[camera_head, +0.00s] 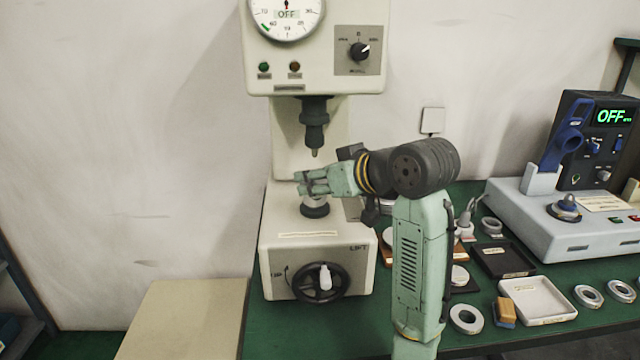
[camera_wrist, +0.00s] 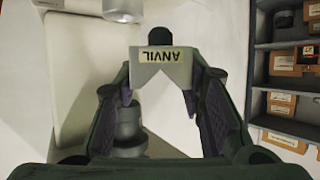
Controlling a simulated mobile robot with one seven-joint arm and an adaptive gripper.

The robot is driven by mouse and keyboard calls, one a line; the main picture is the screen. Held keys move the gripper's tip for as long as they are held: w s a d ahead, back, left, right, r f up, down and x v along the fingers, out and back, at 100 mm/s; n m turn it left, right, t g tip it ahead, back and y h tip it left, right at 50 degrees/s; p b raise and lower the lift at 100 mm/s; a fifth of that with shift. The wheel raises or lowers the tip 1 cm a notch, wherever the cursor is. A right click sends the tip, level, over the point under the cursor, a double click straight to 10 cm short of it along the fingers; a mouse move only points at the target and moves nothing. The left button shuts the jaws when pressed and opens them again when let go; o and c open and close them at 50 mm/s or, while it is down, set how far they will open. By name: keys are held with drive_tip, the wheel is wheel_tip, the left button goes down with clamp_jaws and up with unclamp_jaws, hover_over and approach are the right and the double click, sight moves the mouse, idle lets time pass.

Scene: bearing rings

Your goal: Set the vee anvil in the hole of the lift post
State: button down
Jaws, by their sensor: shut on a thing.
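The vee anvil (camera_wrist: 160,66) is a pale block labelled ANVIL, with a V-shaped gap and a dark round part at its far end in the wrist view. My gripper (camera_wrist: 161,88) is shut on it, one finger on each side. In the head view my gripper (camera_head: 312,183) is just above the lift post (camera_head: 315,211), under the tester's spindle; its fingers largely hide the anvil there. In the wrist view the dark stepped post (camera_wrist: 130,128) shows lower left of the anvil, partly behind the left finger. The post's hole is not visible.
The spindle (camera_head: 314,130) hangs close above my gripper. The tester base (camera_head: 275,240) carries a handwheel (camera_head: 320,282). On the green bench at right are a white tray (camera_head: 537,301), a dark tray (camera_head: 503,260), several rings and a grey unit (camera_head: 560,225) with an OFF display.

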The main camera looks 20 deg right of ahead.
drive_tip(key=w, duration=0.2)
drive_tip(key=w+d, duration=0.1)
drive_tip(key=w, duration=0.3)
drive_tip(key=shift+d+f, duration=0.25)
drive_tip(key=shift+d, duration=0.15)
drive_tip(key=shift+w+d+f, duration=0.15)
drive_tip(key=shift+w+f, duration=0.2)
drive_tip(key=shift+w, duration=0.15)
drive_tip(key=shift+w+d+f, duration=0.15)
drive_tip(key=shift+w+f, duration=0.15)
drive_tip(key=shift+w, duration=0.2)
drive_tip(key=shift+s+p, duration=0.15)
drive_tip(key=shift+p, duration=0.2)
drive_tip(key=shift+f+b, duration=0.7)
drive_tip(key=shift+f, duration=0.8)
drive_tip(key=c, duration=1)
unclamp_jaws()
drive_tip(key=shift+o, duration=0.2)
drive_tip(key=shift+f, duration=0.1)
